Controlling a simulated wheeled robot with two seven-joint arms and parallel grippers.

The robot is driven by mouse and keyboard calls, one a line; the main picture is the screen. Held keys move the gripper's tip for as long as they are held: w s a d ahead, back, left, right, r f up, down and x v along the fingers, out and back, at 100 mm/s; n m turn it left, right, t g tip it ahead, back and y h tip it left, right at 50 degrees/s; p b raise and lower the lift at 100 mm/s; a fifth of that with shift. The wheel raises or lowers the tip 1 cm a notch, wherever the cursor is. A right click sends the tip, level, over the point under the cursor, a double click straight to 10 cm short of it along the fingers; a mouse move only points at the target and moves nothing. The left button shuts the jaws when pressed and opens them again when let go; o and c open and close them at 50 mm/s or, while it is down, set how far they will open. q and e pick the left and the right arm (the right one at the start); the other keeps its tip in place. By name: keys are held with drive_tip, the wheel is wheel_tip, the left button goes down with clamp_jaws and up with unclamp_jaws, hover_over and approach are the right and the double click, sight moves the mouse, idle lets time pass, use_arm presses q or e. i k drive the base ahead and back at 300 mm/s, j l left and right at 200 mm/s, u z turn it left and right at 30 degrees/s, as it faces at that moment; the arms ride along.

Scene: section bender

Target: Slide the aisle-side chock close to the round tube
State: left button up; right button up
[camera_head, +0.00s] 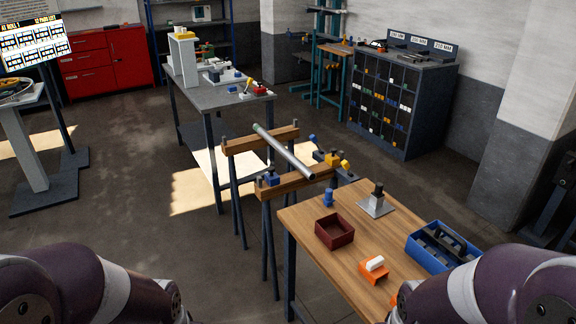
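The round tube (283,151) is a grey metal pipe lying across two wooden trestle beams, the far beam (262,140) and the near beam (293,182). Small dark pieces stand at the ends of the far beam. I cannot tell which chock is the aisle-side one. My arms enter at the bottom corners; neither gripper shows.
A wooden table (303,225) at front right holds a dark red bin (334,231), an orange bin (375,268), a blue tote (443,247) and a grey stand (376,202). A grey bench (213,94) stands behind the trestles. Floor to their left is clear.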

sight(332, 160)
drive_tip(key=i+j+u, duration=0.15)
drive_tip(key=i, duration=0.4)
drive_tip(key=i+j+u, duration=0.2)
drive_tip(key=i, duration=0.4)
drive_tip(key=i+j, duration=0.1)
drive_tip(key=i, duration=0.4)
drive_tip(key=i+j, duration=0.15)
drive_tip(key=i, duration=0.3)
drive_tip(key=i+j, duration=0.1)
drive_tip(key=i, duration=0.4)
drive_tip(key=i+j+z, duration=0.15)
drive_tip(key=i+z, duration=0.15)
drive_tip(key=z, duration=0.15)
drive_tip(key=i+j+z, duration=0.25)
drive_tip(key=z, duration=0.15)
drive_tip(key=i+j+z, duration=0.45)
drive_tip(key=k+l, duration=0.1)
drive_tip(key=l, duration=0.05)
